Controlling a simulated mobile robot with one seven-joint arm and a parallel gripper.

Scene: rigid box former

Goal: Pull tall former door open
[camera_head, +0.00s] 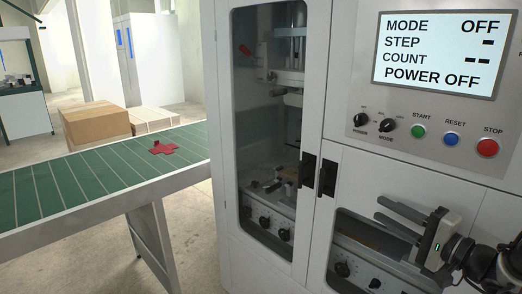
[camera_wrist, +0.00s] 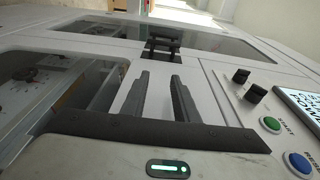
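The tall former door (camera_head: 229,150) is a pale frame around a tall dark window, and it looks shut. Its black handle (camera_head: 306,170) sits on its right edge, beside the similar handle (camera_head: 327,177) of the lower right door. My gripper (camera_head: 379,209) is to the right of both handles, in front of the lower door, with its fingers apart and nothing between them. In the wrist view the fingers (camera_wrist: 160,75) point at the two dark handles (camera_wrist: 162,45), which lie beyond the fingertips with a gap. The tall door's window (camera_wrist: 225,43) shows behind them.
The control panel with its screen (camera_head: 436,52), knobs and buttons is above my gripper; the screen reads POWER OFF. A green conveyor (camera_head: 60,190) with a red flat piece (camera_head: 163,147) runs to the machine's left side. A cardboard box (camera_head: 95,126) stands behind it.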

